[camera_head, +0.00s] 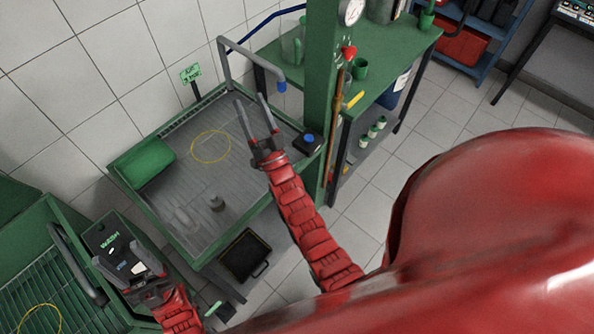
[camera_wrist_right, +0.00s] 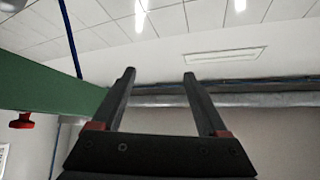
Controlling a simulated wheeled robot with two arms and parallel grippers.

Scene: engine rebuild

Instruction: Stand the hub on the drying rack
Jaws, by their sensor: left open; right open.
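A rack with a wire grid, which looks like the drying rack (camera_head: 75,316), is at the lower left, partly cut off by the frame. My left gripper (camera_head: 116,253) is open over a dark box marked "WASH", between basin and rack, apart from the hub. My right gripper (camera_head: 251,98) is open and empty over the basin's far right part. The right wrist view shows its two fingers (camera_wrist_right: 159,75) apart against the ceiling.
A yellow ring (camera_head: 211,146) marks the basin floor; another (camera_head: 40,318) shows on the rack. A green cushion-like block (camera_head: 146,161) lies at the basin's left. A green post (camera_head: 321,85) and a green bench (camera_head: 395,50) stand right. A black tray (camera_head: 245,255) is below the basin's front.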

